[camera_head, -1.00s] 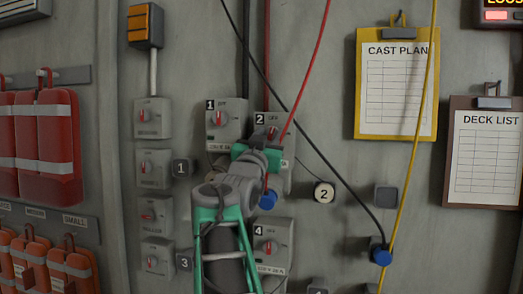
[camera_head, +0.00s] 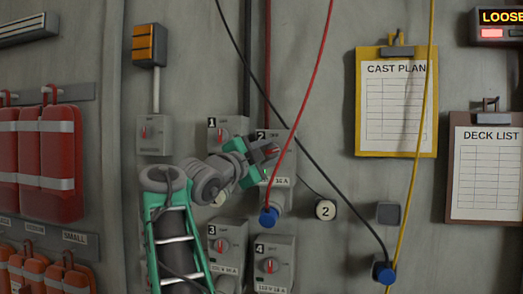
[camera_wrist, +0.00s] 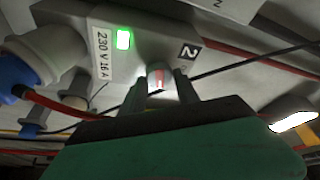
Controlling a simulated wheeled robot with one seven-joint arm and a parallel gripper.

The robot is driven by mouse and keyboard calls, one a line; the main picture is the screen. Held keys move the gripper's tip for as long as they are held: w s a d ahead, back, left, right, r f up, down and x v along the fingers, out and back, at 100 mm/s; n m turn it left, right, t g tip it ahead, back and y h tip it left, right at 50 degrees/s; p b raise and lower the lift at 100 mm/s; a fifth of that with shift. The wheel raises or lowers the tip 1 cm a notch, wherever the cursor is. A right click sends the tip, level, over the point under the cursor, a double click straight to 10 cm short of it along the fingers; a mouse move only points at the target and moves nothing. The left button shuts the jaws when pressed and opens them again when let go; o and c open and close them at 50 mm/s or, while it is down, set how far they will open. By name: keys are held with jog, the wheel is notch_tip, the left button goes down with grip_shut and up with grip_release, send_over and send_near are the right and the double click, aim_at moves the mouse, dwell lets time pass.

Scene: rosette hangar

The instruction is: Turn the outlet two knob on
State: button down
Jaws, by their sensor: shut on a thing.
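The outlet two box (camera_head: 284,168) is a grey unit marked 2 on the wall, partly hidden by my arm. Its knob (camera_wrist: 158,77) is pale with a red mark and sits between my fingertips in the wrist view. My gripper (camera_head: 266,152) comes in from the left and is shut on the knob. In the wrist view, the gripper (camera_wrist: 160,84) has one dark finger on each side of the knob. A green light (camera_wrist: 124,39) glows on the box beside the 230 V 16 A label (camera_wrist: 103,54).
A blue plug with a red cable (camera_head: 269,216) sits below outlet two. Outlet boxes 1 (camera_head: 228,130), 3 (camera_head: 227,245) and 4 (camera_head: 275,266) are close around it. A dark cable (camera_head: 313,160) crosses the wall to the right.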

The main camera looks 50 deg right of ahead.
jog(key=shift+w+r+m+y+p, duration=0.2)
jog(key=shift+m+p, duration=0.2)
jog(key=shift+m, duration=0.15)
jog(key=shift+w+r+m+y+p, duration=0.1)
jog(key=shift+w+m+p, duration=0.1)
jog(key=shift+m+p, duration=0.25)
jog(key=shift+m, duration=0.7)
jog(key=shift+s+r+g+y+p, duration=0.1)
jog(key=shift+r+g+y+p, duration=0.05)
jog(key=shift+g+y+p, duration=0.2)
jog(key=c, duration=1.4)
grip_release()
jog(key=o, duration=0.5)
jog(key=shift+w+a+f, duration=0.25)
jog(key=shift+w+a, duration=0.1)
jog(key=shift+a, duration=0.25)
jog(key=a+b, duration=0.1)
jog(key=a, duration=0.5)
jog(key=shift+a+b, duration=0.3)
jog(key=shift+a, duration=0.1)
